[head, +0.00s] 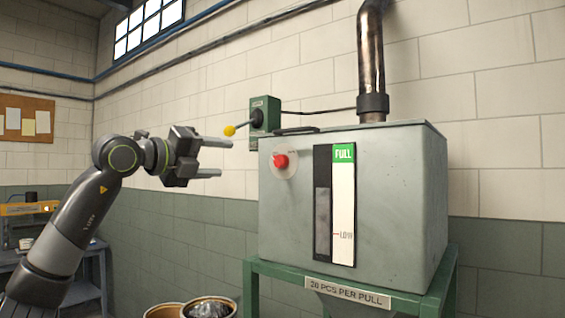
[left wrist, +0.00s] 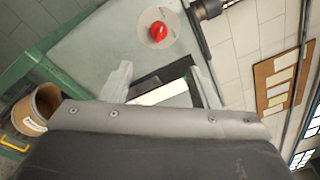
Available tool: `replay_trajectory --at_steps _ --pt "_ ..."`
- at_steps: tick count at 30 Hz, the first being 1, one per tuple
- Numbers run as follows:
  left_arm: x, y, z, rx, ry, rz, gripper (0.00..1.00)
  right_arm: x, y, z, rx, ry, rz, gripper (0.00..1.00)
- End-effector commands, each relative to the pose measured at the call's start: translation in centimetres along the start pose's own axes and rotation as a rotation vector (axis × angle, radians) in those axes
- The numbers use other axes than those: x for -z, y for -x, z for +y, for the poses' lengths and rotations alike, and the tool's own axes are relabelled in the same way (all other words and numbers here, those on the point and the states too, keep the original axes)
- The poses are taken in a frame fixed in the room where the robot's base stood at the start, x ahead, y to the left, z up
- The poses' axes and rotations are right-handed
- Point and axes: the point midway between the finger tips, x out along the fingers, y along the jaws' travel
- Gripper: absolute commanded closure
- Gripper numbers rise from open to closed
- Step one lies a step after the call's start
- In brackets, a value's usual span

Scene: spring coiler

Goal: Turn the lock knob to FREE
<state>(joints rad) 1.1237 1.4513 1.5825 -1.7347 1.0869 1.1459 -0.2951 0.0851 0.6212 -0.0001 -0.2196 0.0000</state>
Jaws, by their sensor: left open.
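The lock knob (head: 281,161) is a small red knob on a pale round plate (head: 287,172), on the upper left of the grey hopper's front. Marks by the plate are too small to read, so I cannot tell its setting. In the left wrist view the red knob (left wrist: 158,31) and its plate sit beyond the fingertips. My left gripper (head: 219,158) is open, its two fingers pointing right towards the hopper, to the left of the knob and apart from it. In the left wrist view the gripper (left wrist: 163,82) has nothing between its fingers. My right gripper is not in view.
A yellow-ended lever (head: 229,130) sticks out from a green wall box (head: 264,115), close above my left fingers. The grey hopper (head: 395,190) stands on a green frame (head: 251,285), with a FULL gauge (head: 343,200) on its front. Round containers (head: 209,307) stand below.

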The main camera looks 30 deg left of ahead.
Motion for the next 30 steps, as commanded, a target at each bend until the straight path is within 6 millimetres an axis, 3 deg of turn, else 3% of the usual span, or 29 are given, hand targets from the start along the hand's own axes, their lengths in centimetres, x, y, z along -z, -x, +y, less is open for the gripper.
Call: replay_trajectory --at_steps 10,24,30 --pt "-0.1 -4.8 -0.4 0.004 0.005 0.006 0.45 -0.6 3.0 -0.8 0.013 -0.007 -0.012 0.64" --pt "-0.1 -13.5 -0.4 0.004 0.006 0.006 0.45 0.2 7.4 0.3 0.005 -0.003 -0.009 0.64" --pt "0.0 -16.2 -0.3 0.004 0.005 0.005 0.45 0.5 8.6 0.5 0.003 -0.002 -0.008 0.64"
